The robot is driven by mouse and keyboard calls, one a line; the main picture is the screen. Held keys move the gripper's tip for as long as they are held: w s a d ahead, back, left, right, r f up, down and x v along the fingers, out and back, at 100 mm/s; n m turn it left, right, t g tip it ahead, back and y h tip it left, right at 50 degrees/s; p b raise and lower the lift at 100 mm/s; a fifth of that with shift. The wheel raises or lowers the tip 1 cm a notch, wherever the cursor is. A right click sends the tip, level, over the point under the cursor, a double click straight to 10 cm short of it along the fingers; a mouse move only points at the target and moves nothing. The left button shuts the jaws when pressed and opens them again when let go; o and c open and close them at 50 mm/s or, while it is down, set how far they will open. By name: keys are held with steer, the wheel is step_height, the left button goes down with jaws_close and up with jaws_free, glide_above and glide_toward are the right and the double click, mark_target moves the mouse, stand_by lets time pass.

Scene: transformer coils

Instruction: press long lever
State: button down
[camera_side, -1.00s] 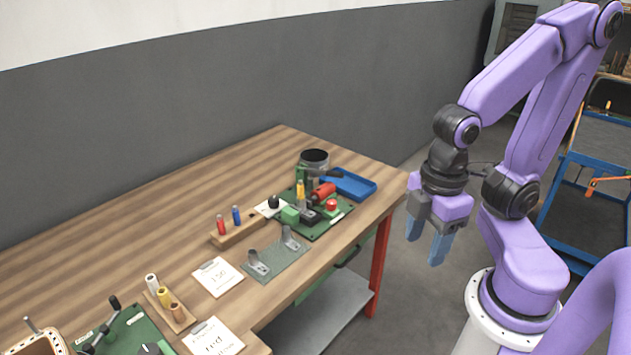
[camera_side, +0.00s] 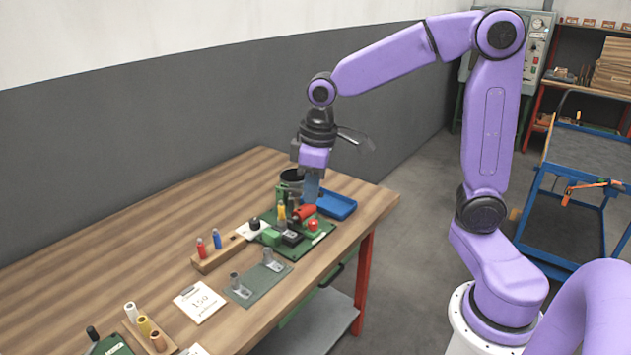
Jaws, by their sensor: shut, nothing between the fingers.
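A green board (camera_side: 318,238) at the far right of the table carries a red cylinder (camera_side: 304,212), a yellow-topped post (camera_side: 282,212), a red button (camera_side: 313,225) and a green block (camera_side: 271,237). My gripper (camera_side: 312,200) points down, shut and empty, just above or behind the red cylinder; I cannot tell whether it touches anything. It covers part of the board's back, and I cannot clearly make out the long lever there. A black-knobbed handle (camera_side: 92,333) stands at another green board, cut off at the bottom left.
A blue tray (camera_side: 337,208) and a dark round pot (camera_side: 291,177) stand close around my gripper. A wooden holder with red and blue pegs (camera_side: 207,264), a grey plate with brackets (camera_side: 243,292) and a card (camera_side: 199,302) lie nearer. The back left table is clear.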

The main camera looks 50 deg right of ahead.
steer(key=w+d+m, duration=0.3)
steer(key=w+d, duration=0.4)
steer(key=d, duration=0.2)
steer(key=w+d+m+h, duration=0.1)
steer(key=w+d+m, duration=0.1)
steer(key=w+d, duration=0.5)
steer(key=d, duration=0.3)
steer(key=shift+d+r+m+t, duration=0.15)
steer(key=shift+r+m+t, duration=0.15)
steer(key=shift+r+m, duration=0.1)
steer(key=shift+w, duration=0.1)
steer(key=f, duration=0.8)
steer(key=w+d+f, duration=0.1)
steer(key=f, duration=0.3)
steer(key=shift+f, duration=0.1)
steer(key=shift+s+d+f, duration=0.15)
steer(key=shift+d+f, duration=0.05)
steer(key=shift+f, duration=0.55)
